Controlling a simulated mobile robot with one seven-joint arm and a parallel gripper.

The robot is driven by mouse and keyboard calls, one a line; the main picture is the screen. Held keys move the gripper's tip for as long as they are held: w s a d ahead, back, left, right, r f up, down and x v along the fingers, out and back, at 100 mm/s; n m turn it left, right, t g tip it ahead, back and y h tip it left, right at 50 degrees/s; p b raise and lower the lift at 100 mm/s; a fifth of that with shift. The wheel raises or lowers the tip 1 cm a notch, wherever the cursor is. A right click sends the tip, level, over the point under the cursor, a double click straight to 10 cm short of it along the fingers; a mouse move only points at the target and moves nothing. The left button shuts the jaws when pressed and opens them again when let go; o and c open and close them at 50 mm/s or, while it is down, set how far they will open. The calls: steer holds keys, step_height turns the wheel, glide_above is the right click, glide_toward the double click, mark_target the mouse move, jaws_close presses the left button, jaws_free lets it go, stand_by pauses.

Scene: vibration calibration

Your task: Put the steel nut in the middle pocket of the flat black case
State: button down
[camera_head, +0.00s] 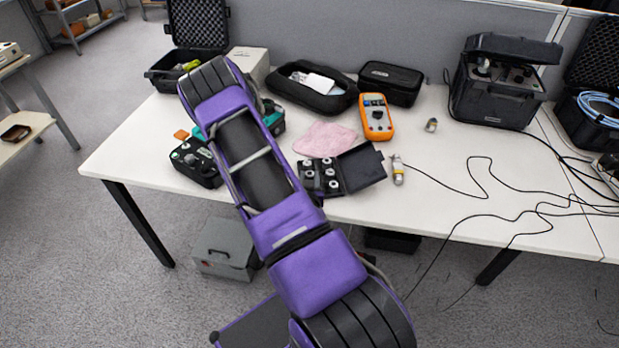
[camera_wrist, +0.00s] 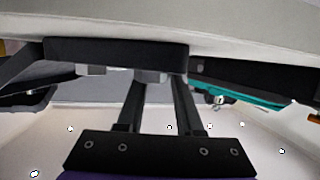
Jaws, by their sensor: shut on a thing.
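The flat black case (camera_head: 359,170) lies open near the table's front edge in the head view, its lid folded out to the right. Several small metal pieces sit in its pockets. My gripper is hidden behind my purple arm there. In the wrist view my gripper's (camera_wrist: 160,85) two dark fingers reach up and come close together at the tips. A small grey faceted piece, seemingly the steel nut (camera_wrist: 151,77), shows at the tips, partly covered. A dark bar-shaped thing lies just beyond it, with another grey piece beside; I cannot tell what the bar is.
A pink cloth (camera_head: 324,139) and an orange meter (camera_head: 376,118) lie behind the case. A small metal cylinder (camera_head: 398,170) with a cable is right of the lid. A black control box (camera_head: 194,165) stands left of my arm. The table's right front is clear except for cables.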

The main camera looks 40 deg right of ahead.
steer(key=shift+f, duration=0.15)
steer(key=c, duration=0.6)
jaws_free()
steer(key=shift+o, duration=0.2)
steer(key=shift+s+a+r, duration=0.1)
steer(key=shift+s+r, duration=0.05)
steer(key=shift+r, duration=0.1)
steer(key=p+v, duration=0.1)
steer(key=v, duration=1)
steer(key=shift+s+a+p, duration=0.2)
steer(key=shift+p, duration=0.1)
